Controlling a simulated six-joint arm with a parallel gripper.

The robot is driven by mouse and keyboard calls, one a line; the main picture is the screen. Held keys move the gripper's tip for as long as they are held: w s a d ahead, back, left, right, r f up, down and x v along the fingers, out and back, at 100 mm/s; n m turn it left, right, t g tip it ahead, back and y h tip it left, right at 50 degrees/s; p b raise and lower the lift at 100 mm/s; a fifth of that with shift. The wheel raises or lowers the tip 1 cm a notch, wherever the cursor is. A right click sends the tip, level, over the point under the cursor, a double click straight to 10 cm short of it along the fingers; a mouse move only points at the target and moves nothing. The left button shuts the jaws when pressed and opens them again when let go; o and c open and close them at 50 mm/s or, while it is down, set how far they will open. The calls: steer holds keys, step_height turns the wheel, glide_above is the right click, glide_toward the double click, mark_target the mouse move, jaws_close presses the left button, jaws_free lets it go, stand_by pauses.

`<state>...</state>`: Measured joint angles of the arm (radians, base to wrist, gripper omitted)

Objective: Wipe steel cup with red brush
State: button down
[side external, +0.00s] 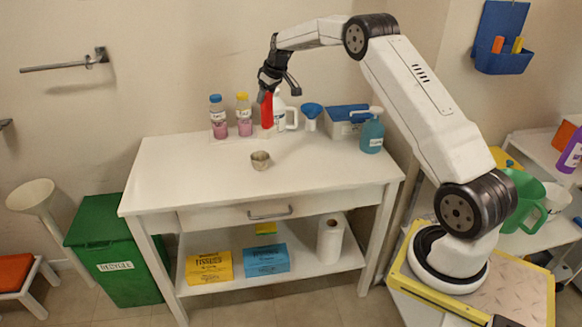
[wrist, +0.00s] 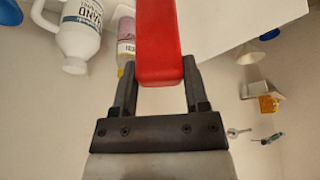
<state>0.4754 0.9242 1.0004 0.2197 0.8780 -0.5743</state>
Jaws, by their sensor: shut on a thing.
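The steel cup (side external: 260,160) is small and stands upright near the middle of the white table top. I cannot make it out in the wrist view. The red brush (side external: 267,110) hangs below my gripper (side external: 271,88), above the back of the table and apart from the cup. In the wrist view the brush's red body (wrist: 160,45) sits between the two dark fingers of my gripper (wrist: 160,82), which are shut on it. Its far end runs out of the top of that view, and I cannot see bristles.
The table's front (side external: 200,185) is clear.

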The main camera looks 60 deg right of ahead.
steer(key=shift+w+a+n, duration=0.3)
steer(key=shift+w+a, duration=0.1)
steer(key=shift+w, duration=0.05)
steer(key=shift+f, duration=0.1)
